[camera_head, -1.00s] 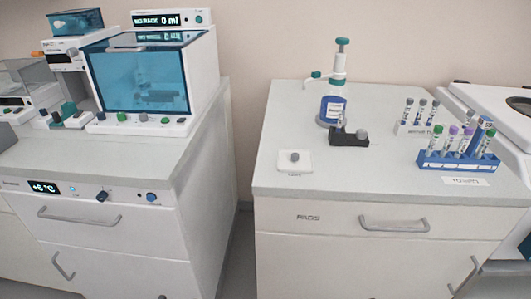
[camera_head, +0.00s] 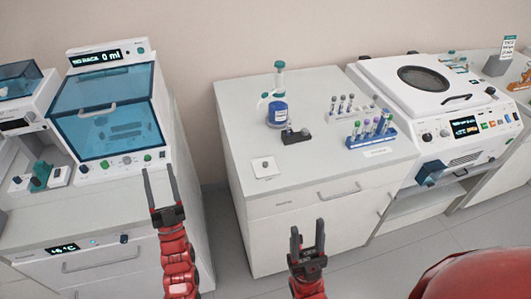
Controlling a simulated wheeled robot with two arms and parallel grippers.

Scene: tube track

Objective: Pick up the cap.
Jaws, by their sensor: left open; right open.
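A small grey cap (camera_head: 265,163) sits on a white square pad (camera_head: 270,173) near the front left of the middle counter. Another small grey knob-like piece (camera_head: 305,131) sits at the right end of a black holder (camera_head: 291,137) behind it; I cannot tell if it is also a cap. My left gripper (camera_head: 159,182) is open and empty, in front of the left bench, left of the pad. My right gripper (camera_head: 308,240) is open and empty, in front of the middle cabinet's drawers, below and right of the pad in the picture. Neither gripper touches anything.
A blue-labelled pump bottle (camera_head: 277,112) stands behind the black holder. A blue tube rack (camera_head: 368,142) and a white tube rack (camera_head: 350,115) stand to the right. A blue-lidded machine (camera_head: 110,120) is at left, a centrifuge-like machine (camera_head: 465,140) at right. The counter front is clear.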

